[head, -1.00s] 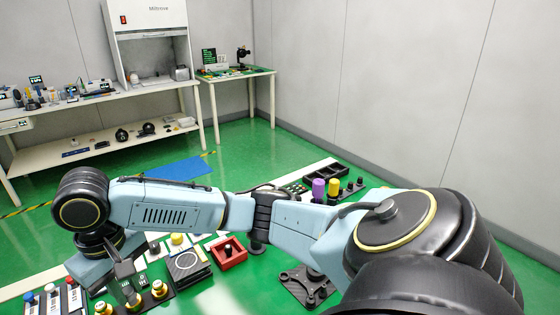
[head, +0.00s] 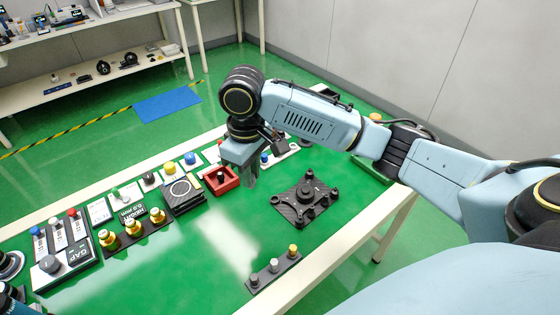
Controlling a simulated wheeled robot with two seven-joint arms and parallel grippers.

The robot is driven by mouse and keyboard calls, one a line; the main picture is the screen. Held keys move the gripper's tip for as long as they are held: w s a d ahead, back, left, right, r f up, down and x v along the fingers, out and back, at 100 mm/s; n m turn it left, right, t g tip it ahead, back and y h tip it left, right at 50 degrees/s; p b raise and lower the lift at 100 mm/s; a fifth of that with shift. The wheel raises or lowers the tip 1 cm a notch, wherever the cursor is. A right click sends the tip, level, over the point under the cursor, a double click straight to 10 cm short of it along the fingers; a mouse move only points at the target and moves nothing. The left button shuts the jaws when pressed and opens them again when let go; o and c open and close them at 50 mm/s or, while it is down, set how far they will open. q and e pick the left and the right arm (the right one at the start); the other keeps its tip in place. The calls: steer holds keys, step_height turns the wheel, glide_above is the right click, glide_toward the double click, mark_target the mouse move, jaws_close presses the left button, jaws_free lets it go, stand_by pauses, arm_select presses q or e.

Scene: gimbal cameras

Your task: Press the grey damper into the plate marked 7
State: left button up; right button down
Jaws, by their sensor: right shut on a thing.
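My right gripper (head: 250,180) points down just right of the red tray, above the green mat. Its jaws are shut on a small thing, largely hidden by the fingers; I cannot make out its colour. A dark plate (head: 290,207) with posts near its corners and a round black part on it lies to the right of the gripper, apart from it. No number on the plate is legible.
A red tray (head: 233,184) stands close beside the gripper. Brass-coloured knobs (head: 132,223) in a black holder and a switch panel (head: 68,262) lie to the left. The green mat between the plate and the front rack is clear. A pale table edge (head: 350,243) borders the right.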

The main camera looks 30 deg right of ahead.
steer(key=w+d+f+n+p, duration=0.1)
steer(key=d+f+n+p, duration=0.2)
steer(key=n, duration=0.8)
steer(key=w+d+f+n+p, duration=0.2)
steer(key=d+f+n+p, duration=0.1)
steer(key=n, duration=0.9)
steer(key=shift+w+d+f, duration=0.25)
steer(key=shift+d+f, duration=0.4)
steer(key=shift+d, duration=0.45)
steer(key=shift+p, duration=0.4)
steer(key=shift+f+b, duration=1.6)
steer(key=shift+f, duration=1.25)
steer(key=shift+p, duration=0.75)
